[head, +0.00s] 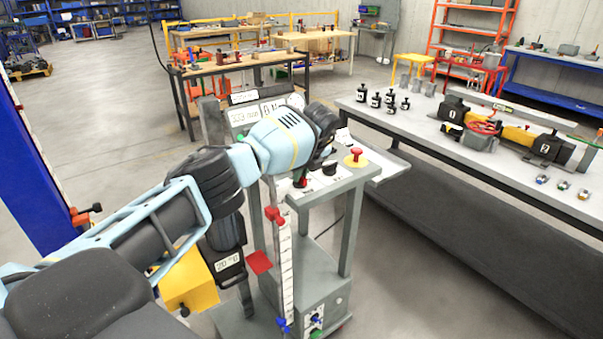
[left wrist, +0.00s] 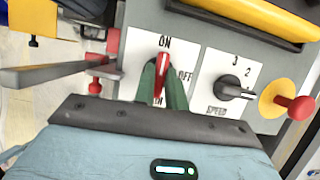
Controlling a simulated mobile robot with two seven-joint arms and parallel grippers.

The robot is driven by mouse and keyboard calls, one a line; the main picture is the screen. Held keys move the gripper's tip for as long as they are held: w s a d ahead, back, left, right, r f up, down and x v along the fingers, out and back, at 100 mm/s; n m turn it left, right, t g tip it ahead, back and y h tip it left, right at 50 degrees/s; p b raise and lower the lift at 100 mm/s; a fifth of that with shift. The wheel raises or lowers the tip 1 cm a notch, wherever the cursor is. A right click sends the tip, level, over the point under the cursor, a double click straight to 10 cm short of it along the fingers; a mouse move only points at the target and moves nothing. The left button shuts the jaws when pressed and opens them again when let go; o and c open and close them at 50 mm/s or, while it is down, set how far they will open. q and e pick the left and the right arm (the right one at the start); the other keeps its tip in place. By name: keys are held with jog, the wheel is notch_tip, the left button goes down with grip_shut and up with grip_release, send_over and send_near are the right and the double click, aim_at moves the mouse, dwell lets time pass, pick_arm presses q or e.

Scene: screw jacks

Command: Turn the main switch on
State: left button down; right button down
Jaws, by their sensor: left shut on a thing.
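The main switch is a red knob (left wrist: 163,62) on a white plate marked ON and OFF. In the left wrist view its visible tip, with a pale mark, points up toward ON. My left gripper (left wrist: 163,84) is shut on the knob, with a green finger on each side hiding its lower part. In the head view my left arm reaches over the grey control stand (head: 345,225), and the gripper is mostly hidden behind my own wrist. My right gripper is in neither view.
Beside the switch are a black SPEED knob (left wrist: 230,89) and a red mushroom button (left wrist: 297,107) on a yellow base. A grey lever (left wrist: 60,73) lies left of the switch. A long table (head: 400,125) with parts stands to the right.

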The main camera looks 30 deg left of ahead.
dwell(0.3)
pick_arm(q)
jog(key=c, duration=1.4)
grip_release()
jog(key=shift+c, duration=0.2)
jog(key=v, duration=0.8)
